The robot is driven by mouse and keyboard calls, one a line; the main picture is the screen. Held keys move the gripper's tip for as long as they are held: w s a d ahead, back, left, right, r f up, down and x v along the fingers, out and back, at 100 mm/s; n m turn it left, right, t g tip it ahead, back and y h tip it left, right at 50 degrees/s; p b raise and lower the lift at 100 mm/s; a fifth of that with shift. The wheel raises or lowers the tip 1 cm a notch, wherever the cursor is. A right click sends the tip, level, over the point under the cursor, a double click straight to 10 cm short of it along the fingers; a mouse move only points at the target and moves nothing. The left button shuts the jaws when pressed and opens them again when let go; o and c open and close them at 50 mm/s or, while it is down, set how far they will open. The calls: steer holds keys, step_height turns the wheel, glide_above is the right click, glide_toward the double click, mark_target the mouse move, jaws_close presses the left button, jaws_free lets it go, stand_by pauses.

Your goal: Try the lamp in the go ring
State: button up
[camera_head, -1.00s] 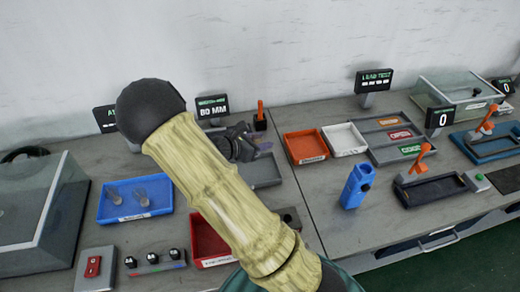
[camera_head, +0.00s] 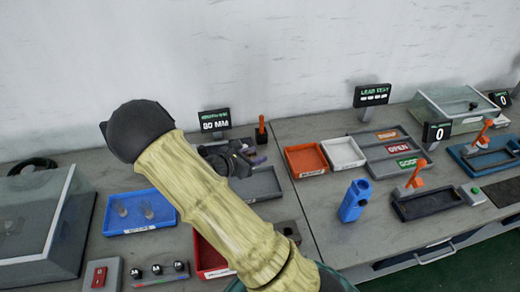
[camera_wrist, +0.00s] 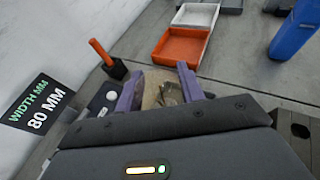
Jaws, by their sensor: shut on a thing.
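My gripper (camera_wrist: 163,90) has purple fingers. In the wrist view they are shut on a small, partly clear, brownish thing (camera_wrist: 172,93), probably the lamp; its shape is hard to make out. A tan patch shows behind it between the fingers. In the head view my gripper (camera_head: 250,160) is small and dark beside the grey tray, partly hidden by my own arm. Clear glass-like pieces (camera_head: 146,209) lie in the blue tray (camera_head: 112,228) at left. I cannot make out the go ring for sure; the area under my gripper is largely hidden.
A display (camera_head: 214,121) reading 80 MM and a small orange-handled black block (camera_head: 261,132) stand behind my gripper. Orange (camera_head: 307,160) and white (camera_head: 343,152) trays lie right of it. A blue upright block (camera_head: 355,200) stands on the right table, with bare table around it.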

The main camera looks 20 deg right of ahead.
steer(key=s+a+r+n+t+y+p, duration=0.2)
steer(key=a+p, duration=0.7)
steer(key=p, duration=0.7)
step_height(320, 180, up, 3)
steer(key=shift+s+n+t, duration=0.9)
steer(key=shift+s, duration=0.35)
steer(key=shift+a, duration=0.1)
